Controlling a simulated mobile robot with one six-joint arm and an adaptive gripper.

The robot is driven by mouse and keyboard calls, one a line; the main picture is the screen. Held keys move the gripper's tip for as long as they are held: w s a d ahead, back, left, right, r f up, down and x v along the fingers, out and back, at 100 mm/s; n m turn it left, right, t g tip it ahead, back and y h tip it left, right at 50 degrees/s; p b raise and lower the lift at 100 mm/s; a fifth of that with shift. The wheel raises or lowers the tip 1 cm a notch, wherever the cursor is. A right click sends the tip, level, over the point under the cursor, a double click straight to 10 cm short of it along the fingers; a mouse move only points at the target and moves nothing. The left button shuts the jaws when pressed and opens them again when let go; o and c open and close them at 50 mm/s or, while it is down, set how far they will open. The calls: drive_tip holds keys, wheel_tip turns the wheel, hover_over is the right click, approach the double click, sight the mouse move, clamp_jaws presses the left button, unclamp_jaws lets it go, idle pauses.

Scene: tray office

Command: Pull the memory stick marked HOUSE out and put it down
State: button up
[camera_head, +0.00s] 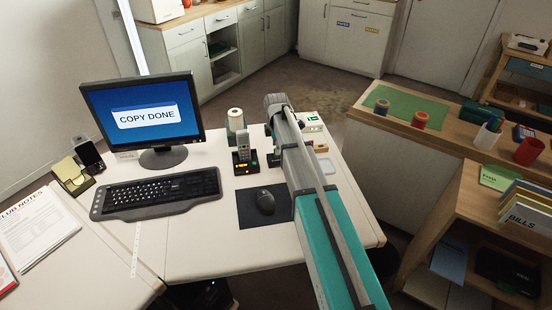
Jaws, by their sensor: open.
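The memory stick marked HOUSE cannot be made out; no such label is legible in the head view. The monitor (141,108) reads COPY DONE. My arm reaches over the desk from the lower right, its grey wrist above the area right of the phone. My gripper's fingers are hidden behind the arm or too small to make out. Small dark parts show beside the arm below the wrist; I cannot tell whether they are gripper or desk items. A small white device (312,121) with a green light stands just right of the arm.
A cordless phone (243,149) in its cradle and a pale spool (236,120) stand left of my arm. The mouse (265,201) lies on a dark mat, and the keyboard (156,192) is further left. Bare desk (235,252) lies in front. A wooden counter (455,141) stands right.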

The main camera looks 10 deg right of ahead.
sight(276, 157)
drive_tip(key=shift+f+b, duration=1.35)
drive_tip(key=shift+f, duration=0.3)
clamp_jaws()
drive_tip(key=shift+r+p, duration=0.4)
drive_tip(key=shift+p, duration=0.05)
drive_tip(key=shift+r+p, duration=0.45)
drive_tip(key=shift+r, duration=0.05)
drive_tip(key=shift+r+p, duration=0.55)
drive_tip(key=shift+r+p, duration=1.4)
